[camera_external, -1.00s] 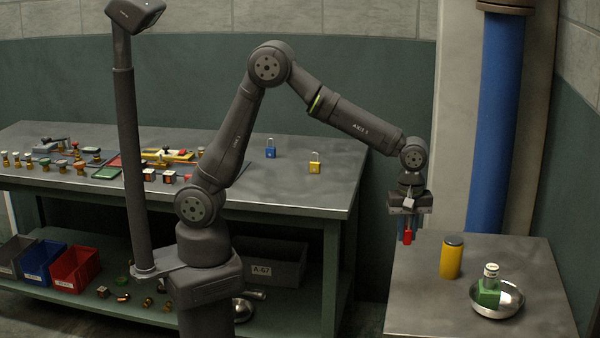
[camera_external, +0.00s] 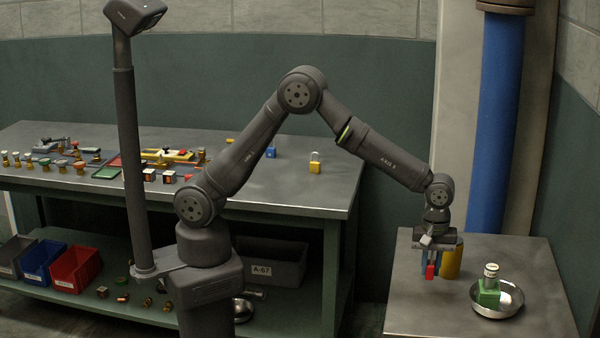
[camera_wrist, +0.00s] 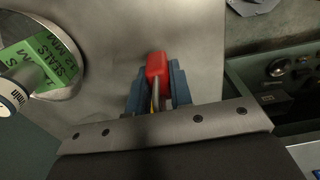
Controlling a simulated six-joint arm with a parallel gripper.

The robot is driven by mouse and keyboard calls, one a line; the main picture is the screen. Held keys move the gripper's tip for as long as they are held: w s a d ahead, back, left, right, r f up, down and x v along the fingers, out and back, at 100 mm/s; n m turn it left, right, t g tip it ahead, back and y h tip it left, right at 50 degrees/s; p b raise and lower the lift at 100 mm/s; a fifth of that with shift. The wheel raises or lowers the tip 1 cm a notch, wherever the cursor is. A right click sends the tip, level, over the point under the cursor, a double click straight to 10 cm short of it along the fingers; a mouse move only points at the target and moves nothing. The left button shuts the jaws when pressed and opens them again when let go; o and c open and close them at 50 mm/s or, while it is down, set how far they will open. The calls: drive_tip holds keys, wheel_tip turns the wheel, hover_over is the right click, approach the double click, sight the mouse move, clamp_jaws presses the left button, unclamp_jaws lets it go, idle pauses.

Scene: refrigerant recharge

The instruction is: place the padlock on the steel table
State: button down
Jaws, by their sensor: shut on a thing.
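A red padlock (camera_external: 430,271) is held between the fingers of my gripper (camera_external: 431,262). In the wrist view the red padlock (camera_wrist: 157,68) sits between the blue fingertips of my gripper (camera_wrist: 157,90), with its shackle toward the palm. My gripper points down over the left part of the steel side table (camera_external: 405,300), in front of a yellow cylinder. I cannot tell whether the padlock touches the table surface.
The yellow cylinder (camera_external: 452,258) stands just behind my gripper. A yellow padlock (camera_external: 315,166) and a blue padlock (camera_external: 271,153) stand on the long workbench (camera_external: 290,195). The side table's front left is clear.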

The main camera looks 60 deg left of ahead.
sight(431, 291)
drive_tip(key=shift+w+a+f, duration=0.1)
drive_tip(key=shift+w+f, duration=0.15)
drive_tip(key=shift+w, duration=0.2)
drive_tip(key=shift+w+a+f, duration=0.1)
drive_tip(key=shift+w+f, duration=0.15)
drive_tip(key=shift+w, duration=0.2)
drive_tip(key=shift+f, duration=2)
drive_tip(key=shift+f, duration=0.2)
drive_tip(key=c, duration=1.3)
unclamp_jaws()
drive_tip(key=shift+r, duration=0.1)
wheel_tip(431, 291, up, 12)
drive_tip(key=shift+r, duration=0.1)
